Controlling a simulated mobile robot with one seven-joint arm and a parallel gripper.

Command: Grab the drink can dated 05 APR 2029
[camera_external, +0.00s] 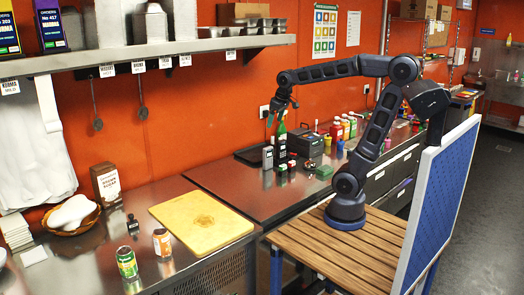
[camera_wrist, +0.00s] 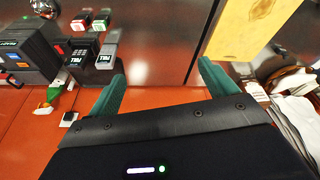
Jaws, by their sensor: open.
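Two drink cans stand upright on the steel counter at the lower left of the external view. One is a green can (camera_external: 127,263); the other is an orange and white can (camera_external: 162,243), just right of and behind it. No date is readable on either. My gripper (camera_external: 282,108) is raised at the back, above the dark counter section, well to the right of both cans. In the wrist view my gripper (camera_wrist: 165,78) has its two green fingers wide apart with nothing between them. Neither can is recognisable in the wrist view.
A yellow cutting board (camera_external: 201,221) lies right of the cans. A small dark stamp-like item (camera_external: 132,224) stands behind them. A bread basket (camera_external: 72,218) sits at the left. A shelf (camera_external: 160,48) overhangs the left counter.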

